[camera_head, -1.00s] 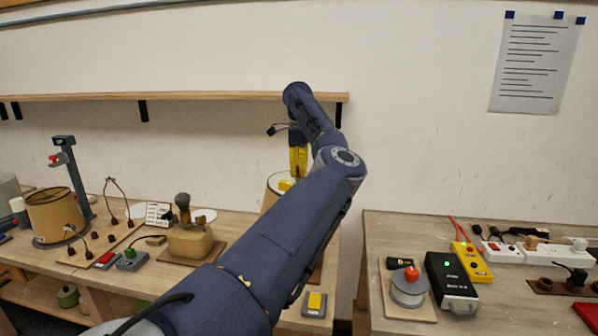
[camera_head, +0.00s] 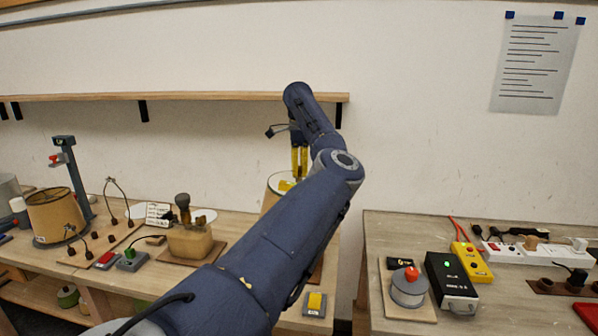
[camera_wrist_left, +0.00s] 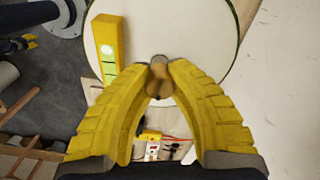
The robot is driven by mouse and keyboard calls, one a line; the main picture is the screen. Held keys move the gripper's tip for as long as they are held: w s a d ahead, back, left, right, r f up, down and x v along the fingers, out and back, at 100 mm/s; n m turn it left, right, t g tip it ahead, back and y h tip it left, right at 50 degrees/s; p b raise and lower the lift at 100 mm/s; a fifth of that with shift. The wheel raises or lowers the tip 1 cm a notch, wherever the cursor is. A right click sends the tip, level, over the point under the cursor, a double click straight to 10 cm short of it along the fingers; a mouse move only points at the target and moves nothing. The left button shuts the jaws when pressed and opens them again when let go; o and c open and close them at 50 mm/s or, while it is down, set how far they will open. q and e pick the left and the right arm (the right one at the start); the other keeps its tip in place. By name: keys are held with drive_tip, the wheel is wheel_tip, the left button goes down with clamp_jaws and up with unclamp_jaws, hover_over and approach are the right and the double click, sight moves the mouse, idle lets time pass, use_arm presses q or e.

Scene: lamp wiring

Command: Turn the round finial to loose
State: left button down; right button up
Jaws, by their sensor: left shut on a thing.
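My left gripper (camera_head: 299,162) points down over a lampshade (camera_head: 272,192) at the back of the left bench, mostly hidden by my own arm. In the left wrist view its yellow fingers (camera_wrist_left: 158,66) close around a small brownish round knob, the finial (camera_wrist_left: 158,82), above the white round top of the shade (camera_wrist_left: 205,35). The fingertips touch the finial's sides. A yellow bar with a lit round spot and a green window (camera_wrist_left: 107,50) lies beside the finial. In the head view the finial is too small to tell. My right gripper is not in view.
The right bench holds a black box (camera_head: 451,283) and a power strip. A shelf (camera_head: 200,97) runs behind.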

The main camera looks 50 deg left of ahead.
sight(300, 167)
use_arm(q)
drive_tip(key=c, duration=1.1)
unclamp_jaws()
drive_tip(key=shift+w, duration=0.1)
wheel_tip(300, 167, up, 12)
